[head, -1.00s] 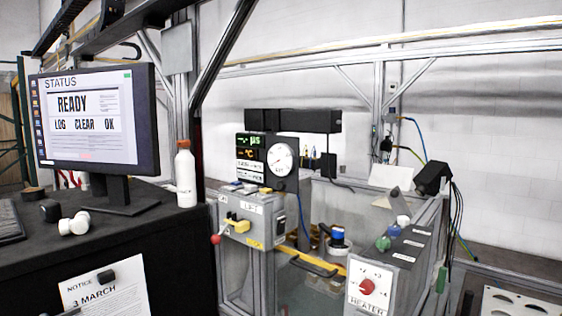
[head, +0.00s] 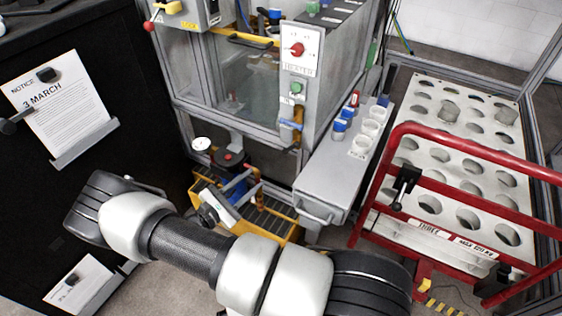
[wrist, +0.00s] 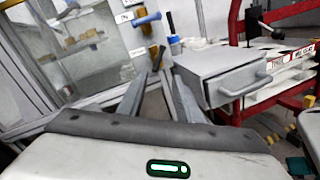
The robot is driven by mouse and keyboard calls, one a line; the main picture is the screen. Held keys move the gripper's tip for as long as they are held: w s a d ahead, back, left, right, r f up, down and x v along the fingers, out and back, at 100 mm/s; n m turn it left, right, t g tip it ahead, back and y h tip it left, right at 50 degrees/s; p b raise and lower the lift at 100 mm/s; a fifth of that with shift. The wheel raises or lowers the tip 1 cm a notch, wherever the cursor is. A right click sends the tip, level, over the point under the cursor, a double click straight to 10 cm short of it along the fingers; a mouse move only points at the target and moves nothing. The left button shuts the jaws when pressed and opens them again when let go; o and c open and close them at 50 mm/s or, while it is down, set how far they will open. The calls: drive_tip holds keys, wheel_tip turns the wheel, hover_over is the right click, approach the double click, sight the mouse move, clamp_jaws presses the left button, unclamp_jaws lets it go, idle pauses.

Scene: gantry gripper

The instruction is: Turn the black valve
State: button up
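I cannot make out with certainty which part is the black valve. A black lever handle (head: 404,183) is mounted on the red rail at the right; it also shows at the top of the wrist view (wrist: 262,24). On the tank front is a brass valve with a blue lever (head: 291,125), which shows in the wrist view too (wrist: 147,19). My gripper (wrist: 157,78) shows in the wrist view as two grey fingers standing apart, with nothing seen between them. It is apart from the valve and the handle. In the head view my arm crosses the foreground.
A grey drawer cabinet (head: 330,182) with cups on top stands right of the tank (head: 245,80). Behind the red rail (head: 470,150) is a white rack with round holes (head: 435,150). A yellow-edged base (head: 280,228) with pipework sits below the tank. A black desk stands at the left.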

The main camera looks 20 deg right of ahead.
drive_tip(key=m, duration=0.2)
drive_tip(key=b, duration=0.2)
approach(290, 148)
drive_tip(key=shift+m, duration=0.4)
drive_tip(key=x, duration=0.8)
drive_tip(key=shift+w+d+f, duration=0.1)
drive_tip(key=shift+w+d, duration=0.1)
drive_tip(key=shift+d, duration=0.15)
drive_tip(key=shift+c, duration=0.3)
drive_tip(key=shift+g, duration=0.3)
clamp_jaws()
